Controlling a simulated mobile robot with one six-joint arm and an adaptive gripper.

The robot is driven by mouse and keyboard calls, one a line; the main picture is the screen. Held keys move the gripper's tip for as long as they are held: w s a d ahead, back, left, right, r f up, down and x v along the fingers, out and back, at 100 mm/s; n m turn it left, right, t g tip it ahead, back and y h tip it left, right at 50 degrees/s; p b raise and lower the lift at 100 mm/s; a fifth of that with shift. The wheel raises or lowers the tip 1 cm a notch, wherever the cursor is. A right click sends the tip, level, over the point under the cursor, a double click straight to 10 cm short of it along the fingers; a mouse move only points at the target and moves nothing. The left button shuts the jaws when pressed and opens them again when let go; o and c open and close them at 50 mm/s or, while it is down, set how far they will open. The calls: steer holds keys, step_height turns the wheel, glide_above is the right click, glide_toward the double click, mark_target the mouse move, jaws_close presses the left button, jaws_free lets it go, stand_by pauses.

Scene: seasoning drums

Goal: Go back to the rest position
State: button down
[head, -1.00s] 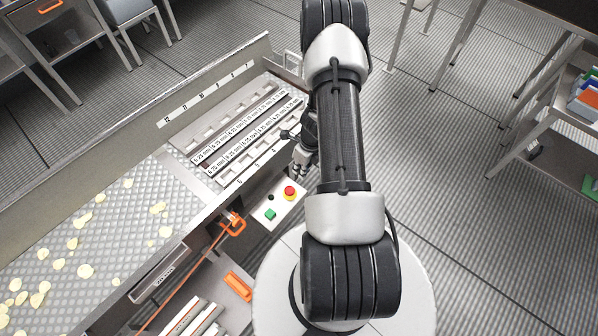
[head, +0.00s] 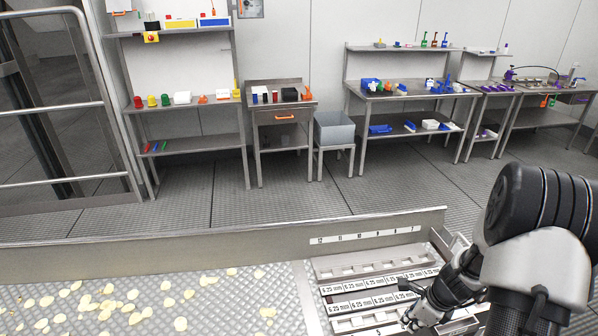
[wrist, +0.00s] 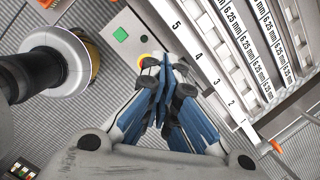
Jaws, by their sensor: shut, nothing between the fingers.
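My gripper (head: 415,318) is at the lower right of the head view, at the near edge of the slotted rack (head: 375,268), partly cut off by the frame's bottom. In the wrist view, my gripper's blue-sided fingers (wrist: 163,85) are drawn together with nothing between them. They are above the control panel (wrist: 112,52), beside the rack's numbered edge (wrist: 203,62). From this view I cannot tell how far above the panel they are.
A green button (wrist: 120,35) sits on the panel; the yellow-based button (wrist: 143,62) is partly hidden by my fingers. Benches (head: 410,90) stand far back across open floor.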

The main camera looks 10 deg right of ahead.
steer(key=s+a+r+n, duration=0.1)
steer(key=a+r+n, duration=0.6)
steer(key=r, duration=0.3)
steer(key=s+a+r+n, duration=0.1)
steer(key=a+r+n, duration=0.55)
steer(key=r, duration=0.45)
steer(key=s+a+r+n, duration=0.2)
steer(key=s+r+n, duration=0.1)
steer(key=s+n, duration=0.1)
steer(key=s+a+r+n+t+h, duration=0.1)
steer(key=s+a+r+n, duration=0.2)
steer(key=s+n, duration=0.2)
steer(key=s+a+r+n+t+b, duration=0.1)
steer(key=s+a+r+n, duration=0.1)
steer(key=s+n, duration=0.3)
steer(key=s, duration=0.2)
steer(key=shift+s+a+r+h, duration=0.2)
steer(key=shift+s+r+h, duration=0.1)
steer(key=shift+r, duration=0.1)
steer(key=shift+a, duration=0.1)
